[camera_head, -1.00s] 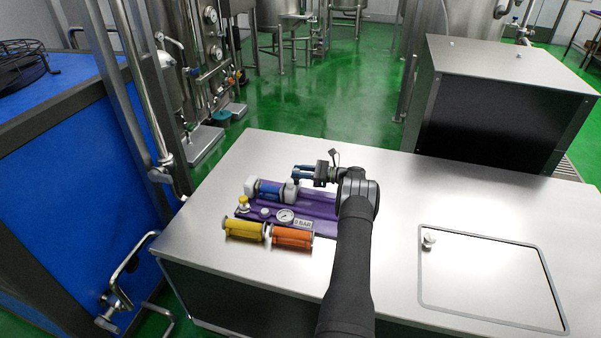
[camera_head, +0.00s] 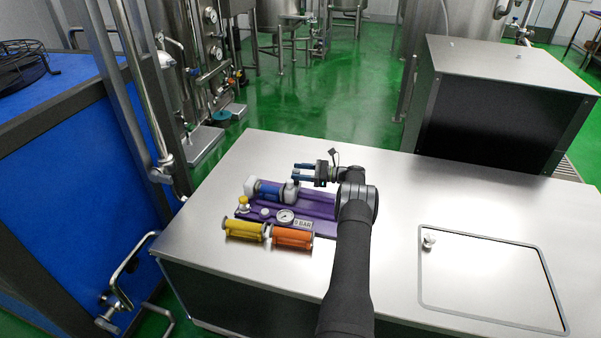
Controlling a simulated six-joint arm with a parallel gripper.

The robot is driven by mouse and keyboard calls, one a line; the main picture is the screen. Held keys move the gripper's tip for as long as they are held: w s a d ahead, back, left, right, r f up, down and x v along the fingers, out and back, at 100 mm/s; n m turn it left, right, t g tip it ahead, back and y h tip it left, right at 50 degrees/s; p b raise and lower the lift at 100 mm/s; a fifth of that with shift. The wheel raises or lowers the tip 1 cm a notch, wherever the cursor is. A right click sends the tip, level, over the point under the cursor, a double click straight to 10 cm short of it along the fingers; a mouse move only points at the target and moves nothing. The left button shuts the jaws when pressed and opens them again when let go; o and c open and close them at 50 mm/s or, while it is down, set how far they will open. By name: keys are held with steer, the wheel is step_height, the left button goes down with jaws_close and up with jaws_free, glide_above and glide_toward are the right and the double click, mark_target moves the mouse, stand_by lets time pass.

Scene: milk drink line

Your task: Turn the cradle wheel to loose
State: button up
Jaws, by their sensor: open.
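A purple cradle base (camera_head: 318,207) lies on the steel table. A blue cylinder (camera_head: 268,190) lies in it between a pale block (camera_head: 250,186) at the left and a pale round part (camera_head: 291,192) at the right. I cannot tell for sure which part is the cradle wheel; the round part may be it. A yellow-topped knob (camera_head: 243,203), a small pale knob (camera_head: 265,212) and a dial gauge (camera_head: 285,217) are along the front. My gripper (camera_head: 296,173) is open and empty, fingers pointing left, just behind and above the round part. My arm hides the base's right end.
A yellow cartridge (camera_head: 245,230) and an orange cartridge (camera_head: 292,237) lie in front of the base. The steel table (camera_head: 400,190) is clear at the right up to a framed hatch (camera_head: 490,280) with a small knob (camera_head: 429,240). A large steel box (camera_head: 510,70) stands behind.

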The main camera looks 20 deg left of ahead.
steer(key=d, duration=0.4)
steer(key=w+d, duration=0.1)
steer(key=d, duration=0.7)
steer(key=shift+w, duration=0.35)
steer(key=shift+a, duration=0.1)
steer(key=a, duration=0.4)
steer(key=s+a, duration=0.1)
steer(key=a, duration=0.6)
steer(key=shift+s+a, duration=0.35)
steer(key=shift+a, duration=0.05)
steer(key=shift+a, duration=0.15)
steer(key=shift+t, duration=0.4)
steer(key=shift+m+t, duration=0.3)
steer(key=shift+m, duration=0.1)
